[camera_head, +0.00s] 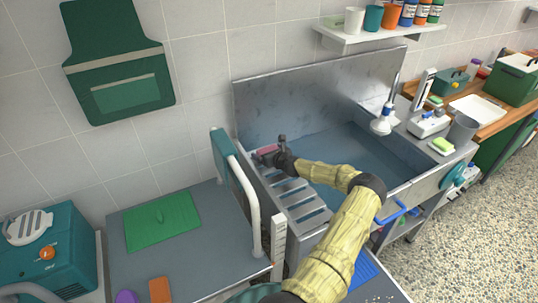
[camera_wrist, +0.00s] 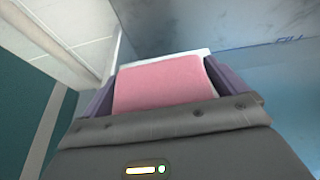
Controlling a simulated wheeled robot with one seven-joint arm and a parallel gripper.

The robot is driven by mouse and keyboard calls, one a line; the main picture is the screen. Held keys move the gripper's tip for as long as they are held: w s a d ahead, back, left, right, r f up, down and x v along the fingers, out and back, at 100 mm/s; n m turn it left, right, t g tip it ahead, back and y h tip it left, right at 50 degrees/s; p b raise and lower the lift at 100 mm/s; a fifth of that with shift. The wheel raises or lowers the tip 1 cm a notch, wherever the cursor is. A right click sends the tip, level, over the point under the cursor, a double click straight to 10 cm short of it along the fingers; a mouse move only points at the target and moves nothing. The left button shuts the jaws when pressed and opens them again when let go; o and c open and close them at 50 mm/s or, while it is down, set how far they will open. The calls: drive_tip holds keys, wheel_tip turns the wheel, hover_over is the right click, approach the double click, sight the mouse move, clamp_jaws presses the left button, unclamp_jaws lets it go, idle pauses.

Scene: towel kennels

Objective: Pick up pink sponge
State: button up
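The pink sponge (camera_wrist: 160,82), with a white layer along its far edge, sits between the two purple-grey fingers of my gripper (camera_wrist: 162,85) in the wrist view. It fills the gap, and both fingers lie against its sides. In the head view my gripper (camera_head: 268,156) is at the left back corner of the steel sink unit, over the slatted rack, with a bit of the pink sponge (camera_head: 266,150) showing. Whether the sponge still touches the surface below is hidden.
The slatted rack (camera_head: 299,197) and steel sink basin (camera_head: 350,150) lie under and right of my arm. A teal panel with a white rail (camera_head: 250,190) stands close on the left. A shelf with cups (camera_head: 380,38) hangs above. A yellow-green sponge (camera_head: 442,145) lies at the right.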

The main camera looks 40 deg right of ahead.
sight(268, 149)
drive_tip(key=c, duration=0.6)
wheel_tip(268, 149, up, 10)
drive_tip(key=shift+b, duration=1)
